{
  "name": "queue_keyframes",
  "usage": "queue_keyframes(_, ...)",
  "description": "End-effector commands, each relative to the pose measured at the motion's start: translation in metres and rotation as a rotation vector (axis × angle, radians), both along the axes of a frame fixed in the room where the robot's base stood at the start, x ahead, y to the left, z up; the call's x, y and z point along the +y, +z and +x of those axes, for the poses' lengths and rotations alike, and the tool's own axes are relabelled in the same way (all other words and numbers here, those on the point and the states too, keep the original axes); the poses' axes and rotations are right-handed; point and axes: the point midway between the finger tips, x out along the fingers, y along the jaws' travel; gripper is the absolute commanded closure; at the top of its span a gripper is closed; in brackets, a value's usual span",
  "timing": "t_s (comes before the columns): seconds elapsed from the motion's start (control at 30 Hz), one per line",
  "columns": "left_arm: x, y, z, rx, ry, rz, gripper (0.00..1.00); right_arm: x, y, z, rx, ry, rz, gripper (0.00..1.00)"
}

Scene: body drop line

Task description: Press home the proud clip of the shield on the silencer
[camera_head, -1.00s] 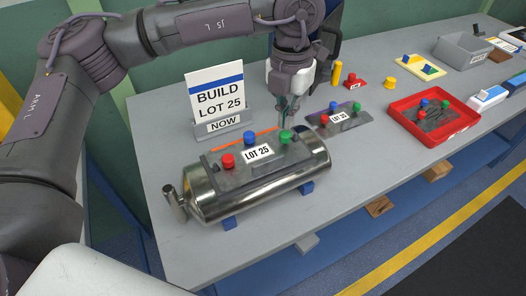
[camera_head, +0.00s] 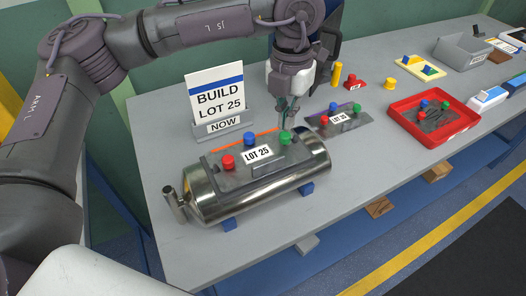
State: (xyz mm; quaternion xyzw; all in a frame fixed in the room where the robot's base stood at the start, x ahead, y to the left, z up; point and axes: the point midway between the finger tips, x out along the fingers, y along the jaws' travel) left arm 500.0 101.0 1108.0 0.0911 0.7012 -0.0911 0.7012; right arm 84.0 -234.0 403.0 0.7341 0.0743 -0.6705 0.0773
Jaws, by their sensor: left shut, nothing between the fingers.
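The silencer (camera_head: 215,207), a shiny metal cylinder, lies on blue supports on the grey bench. The grey shield (camera_head: 230,179), labelled LOT 25, sits on top of it. Its clips show as a red clip (camera_head: 227,163) at the left, a blue clip (camera_head: 250,139) at the back and a green clip (camera_head: 285,138) at the right. My left gripper (camera_head: 287,124) points down, shut and empty, right at the top of the green clip; whether it touches cannot be told. My right gripper is out of view.
A BUILD LOT 25 sign (camera_head: 219,98) stands behind the silencer. A second shield (camera_head: 350,123) lies just right of it. A red tray (camera_head: 399,122) with another shield, and a grey bin (camera_head: 463,55), are farther right. The front bench strip is clear.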

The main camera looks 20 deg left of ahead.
Motion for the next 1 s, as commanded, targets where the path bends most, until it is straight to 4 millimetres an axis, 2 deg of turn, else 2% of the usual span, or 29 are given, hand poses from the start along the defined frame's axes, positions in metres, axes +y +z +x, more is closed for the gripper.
queue_keyframes(1.0, 0.000, -0.024, 0.000, 0.000, 0.000, 0.000, 1.00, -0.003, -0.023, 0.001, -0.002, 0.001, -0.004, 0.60)
